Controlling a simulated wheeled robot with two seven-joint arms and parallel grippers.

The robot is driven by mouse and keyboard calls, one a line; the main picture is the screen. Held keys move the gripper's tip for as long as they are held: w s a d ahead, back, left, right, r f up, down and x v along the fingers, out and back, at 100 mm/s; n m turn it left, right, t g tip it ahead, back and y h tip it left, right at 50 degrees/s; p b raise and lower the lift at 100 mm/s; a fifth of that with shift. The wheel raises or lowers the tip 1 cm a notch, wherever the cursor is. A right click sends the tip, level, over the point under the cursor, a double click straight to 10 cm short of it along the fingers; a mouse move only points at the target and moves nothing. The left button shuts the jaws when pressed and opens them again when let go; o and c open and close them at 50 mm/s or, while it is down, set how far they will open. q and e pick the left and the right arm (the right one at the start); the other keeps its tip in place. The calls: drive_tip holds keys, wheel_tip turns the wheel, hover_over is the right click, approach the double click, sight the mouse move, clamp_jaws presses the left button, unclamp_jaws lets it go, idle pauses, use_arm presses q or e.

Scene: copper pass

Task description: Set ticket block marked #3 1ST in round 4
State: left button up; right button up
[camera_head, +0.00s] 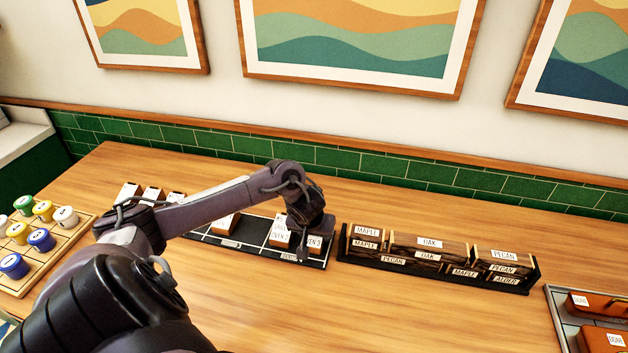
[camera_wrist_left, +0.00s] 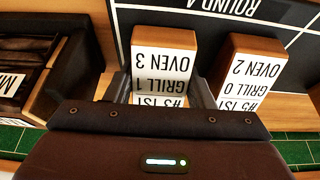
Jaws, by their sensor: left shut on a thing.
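The ticket block marked #3 1ST, GRILL 1, OVEN 3 (camera_wrist_left: 163,66) is between the fingers of my left gripper (camera_wrist_left: 162,90) in the left wrist view. It also shows in the head view (camera_head: 314,243), partly hidden by the gripper (camera_head: 306,228). The left gripper is shut on it, at the right end of the black board (camera_head: 242,244). The board's ROUND 4 label (camera_wrist_left: 238,7) shows beside the block; I cannot tell whether the block touches the board. A second block, marked GRILL 0, OVEN 2 (camera_wrist_left: 250,70), stands just beside it. My right gripper is out of view.
Another block (camera_head: 224,224) stands farther left on the board, with several more (camera_head: 152,194) behind my arm. A dark rack of labelled wood pieces (camera_head: 430,258) stands close on the right. Trays with coloured jars (camera_head: 42,238) and DONE-tagged pieces (camera_head: 590,305) flank the table. The front middle is clear.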

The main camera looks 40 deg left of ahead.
use_arm(q)
drive_tip(key=shift+f, duration=0.1)
drive_tip(key=o, duration=0.8)
drive_tip(key=shift+o, duration=1.2)
